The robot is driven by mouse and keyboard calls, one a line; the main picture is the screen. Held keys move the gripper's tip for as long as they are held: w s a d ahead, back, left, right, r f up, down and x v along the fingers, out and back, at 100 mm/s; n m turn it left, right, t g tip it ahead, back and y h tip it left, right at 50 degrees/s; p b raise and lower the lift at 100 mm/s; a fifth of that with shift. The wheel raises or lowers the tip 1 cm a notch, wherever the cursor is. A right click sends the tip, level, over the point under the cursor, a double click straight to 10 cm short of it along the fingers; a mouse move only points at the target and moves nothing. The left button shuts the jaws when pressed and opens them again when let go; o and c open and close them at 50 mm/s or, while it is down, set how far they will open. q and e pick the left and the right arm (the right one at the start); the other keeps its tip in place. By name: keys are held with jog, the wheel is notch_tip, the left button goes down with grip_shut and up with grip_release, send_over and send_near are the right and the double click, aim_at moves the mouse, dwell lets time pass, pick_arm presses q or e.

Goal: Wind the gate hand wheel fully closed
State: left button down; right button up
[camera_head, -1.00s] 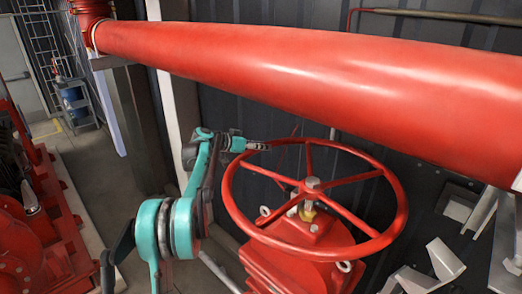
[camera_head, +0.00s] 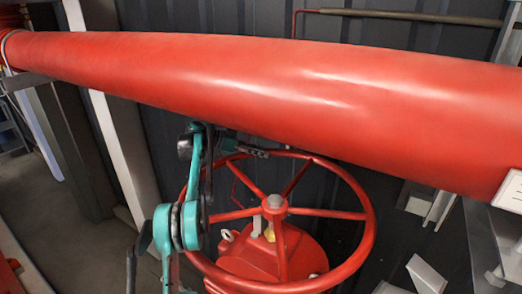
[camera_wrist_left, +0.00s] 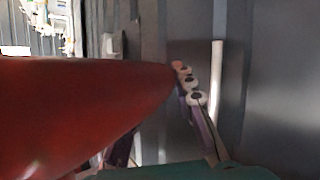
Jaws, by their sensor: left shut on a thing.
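The red gate hand wheel (camera_head: 330,213) has several spokes and a grey hub nut, and sits on a red valve body (camera_head: 262,262) below the large pipe. My left gripper (camera_head: 258,153) is shut on the wheel's far rim, a little left of the hub. The pipe's lower edge passes close above it. In the left wrist view, a blurred red curved surface fills the left side and meets a gripper finger (camera_wrist_left: 193,90) with pale round joints; I cannot tell whether that surface is rim or pipe. My right gripper is not in view.
A thick red pipe (camera_head: 270,80) crosses the whole head view above the wheel. A dark corrugated wall (camera_head: 395,185) stands behind. Grey metal brackets (camera_head: 425,275) are at the right. A pale post (camera_head: 115,130) stands at the left, with open floor below.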

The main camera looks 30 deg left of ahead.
pick_arm(q)
jog(key=shift+w+d, duration=0.2)
dwell(0.3)
jog(key=c, duration=1.3)
grip_release()
jog(key=shift+o, duration=0.2)
jog(key=v, duration=0.7)
jog(key=shift+a, duration=0.2)
jog(key=shift+c, duration=0.3)
